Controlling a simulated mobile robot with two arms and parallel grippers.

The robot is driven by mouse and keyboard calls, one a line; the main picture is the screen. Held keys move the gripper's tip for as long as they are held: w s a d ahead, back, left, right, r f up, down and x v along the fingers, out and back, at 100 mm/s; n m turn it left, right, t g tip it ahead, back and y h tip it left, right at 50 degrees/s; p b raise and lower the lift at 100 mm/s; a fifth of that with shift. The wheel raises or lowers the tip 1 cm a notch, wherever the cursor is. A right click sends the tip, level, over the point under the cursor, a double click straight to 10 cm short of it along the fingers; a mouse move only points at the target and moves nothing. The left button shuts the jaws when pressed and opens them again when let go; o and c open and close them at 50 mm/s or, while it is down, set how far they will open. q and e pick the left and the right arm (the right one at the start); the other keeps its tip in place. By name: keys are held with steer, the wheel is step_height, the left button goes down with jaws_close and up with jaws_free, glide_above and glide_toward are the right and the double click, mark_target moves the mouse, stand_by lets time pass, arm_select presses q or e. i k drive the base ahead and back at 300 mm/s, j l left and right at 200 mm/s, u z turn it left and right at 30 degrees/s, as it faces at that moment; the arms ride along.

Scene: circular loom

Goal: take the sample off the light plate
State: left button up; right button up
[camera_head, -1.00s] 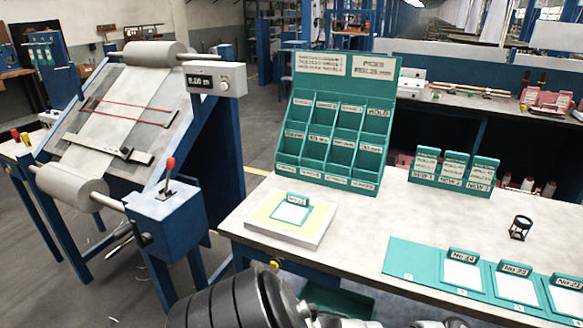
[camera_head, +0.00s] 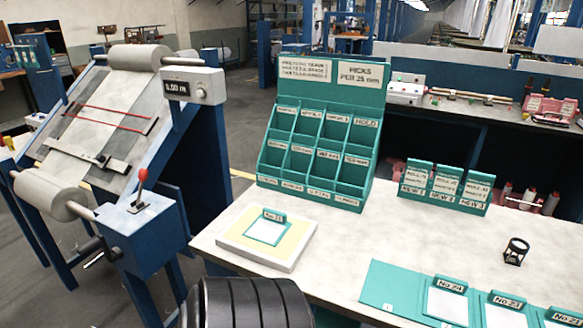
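The sample (camera_head: 267,230) is a small pale card with a teal border and a teal label tab at its back edge. It lies flat on the yellow-lit top of the light plate. The light plate (camera_head: 240,250) is a low white slab at the left front corner of the bench. Neither gripper is in view. A black ribbed part of my arm shows at the bottom edge, in front of the bench and below the plate.
A teal pigeonhole rack (camera_head: 318,150) stands behind the plate. Teal numbered cards (camera_head: 445,300), a small black loupe (camera_head: 515,251) and a teal holder (camera_head: 443,189) are to the right. The loom-like frame (camera_head: 135,120) with a red-knobbed lever stands left. Bench between plate and cards is clear.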

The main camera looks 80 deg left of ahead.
mark_target(270, 228)
steer(key=i+j+u, duration=0.2)
steer(key=i+u, duration=0.3)
steer(key=i+j+u, duration=0.1)
steer(key=i+u, duration=0.2)
steer(key=u, duration=2.25)
steer(key=k+j+u, duration=0.35)
steer(key=k+l, duration=0.05)
steer(key=l, duration=0.05)
